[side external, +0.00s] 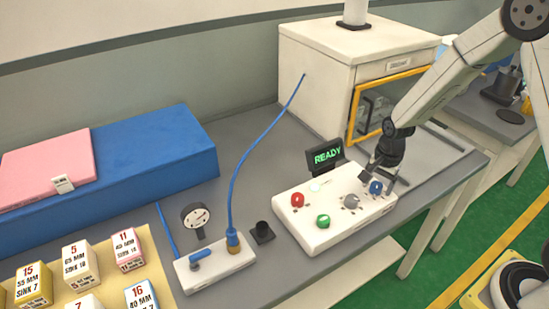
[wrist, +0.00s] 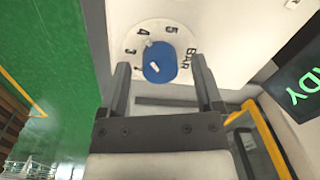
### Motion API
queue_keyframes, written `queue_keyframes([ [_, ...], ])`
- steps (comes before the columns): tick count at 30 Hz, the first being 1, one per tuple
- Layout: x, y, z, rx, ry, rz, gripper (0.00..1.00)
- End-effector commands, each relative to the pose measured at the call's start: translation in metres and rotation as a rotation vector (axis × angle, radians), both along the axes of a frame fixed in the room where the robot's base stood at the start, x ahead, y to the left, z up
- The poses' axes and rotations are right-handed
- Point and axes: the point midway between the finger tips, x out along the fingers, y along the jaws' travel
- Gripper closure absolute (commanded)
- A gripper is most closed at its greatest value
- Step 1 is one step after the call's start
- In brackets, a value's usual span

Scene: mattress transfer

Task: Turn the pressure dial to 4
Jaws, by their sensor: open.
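The pressure dial, a blue knob (side external: 376,187), sits at the right end of a white control box (side external: 330,228). In the wrist view the blue knob (wrist: 158,70) is on a round white plate (wrist: 132,38) marked 3, 4, 5 and BAR. The knob carries a small white mark; I cannot tell which number it points at. My gripper (side external: 381,178) is at the blue knob. In the wrist view its fingers (wrist: 160,64) are open, one on each side of the knob, with gaps visible; whether they touch it is unclear.
The box also carries a red knob (side external: 297,199), a green knob (side external: 323,221) and a grey knob (side external: 351,201). A display (side external: 326,155) reading READY stands behind it. A white cabinet (side external: 320,75) with a yellow-framed door is behind. A gauge (side external: 196,217) and blue hose stand left.

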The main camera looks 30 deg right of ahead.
Motion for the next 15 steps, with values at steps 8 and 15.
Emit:
queue_keyframes([
  [8,-0.001,0.0,0.023,0.0,-0.002,0.0,0.16],
  [15,-0.002,-0.001,0.051,-0.001,-0.003,0.0,0.16],
])
